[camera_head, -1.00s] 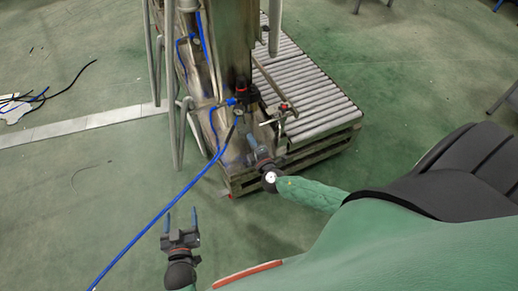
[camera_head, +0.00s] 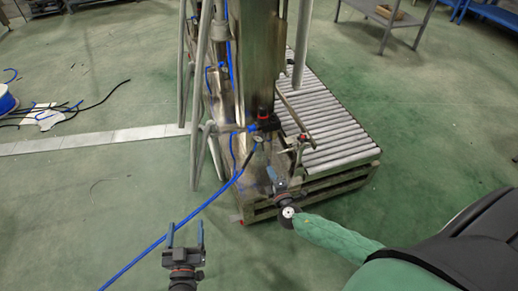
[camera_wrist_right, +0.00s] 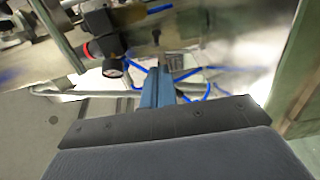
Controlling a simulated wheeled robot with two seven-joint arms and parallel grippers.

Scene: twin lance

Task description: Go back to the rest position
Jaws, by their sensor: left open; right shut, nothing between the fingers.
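My left gripper (camera_head: 185,238) is at the lower middle of the head view, with its two blue fingers apart and nothing between them. It is over the green floor, left of the machine base. My right gripper (camera_head: 272,176) is in front of the steel machine (camera_head: 250,160), with its arm coming in from the right. Its blue fingers also show in the right wrist view (camera_wrist_right: 158,88), closed together with nothing held. A black regulator with a red ring (camera_wrist_right: 103,42) is ahead and left of them in that view. Whether the right fingers touch anything cannot be told.
A roller conveyor (camera_head: 335,120) on a low frame stands right of the machine. A blue hose (camera_head: 185,220) runs from the machine across the floor to the lower left. Grey legs (camera_head: 197,110) stand on the left. Open green floor lies left and right; a bench (camera_head: 385,18) is behind.

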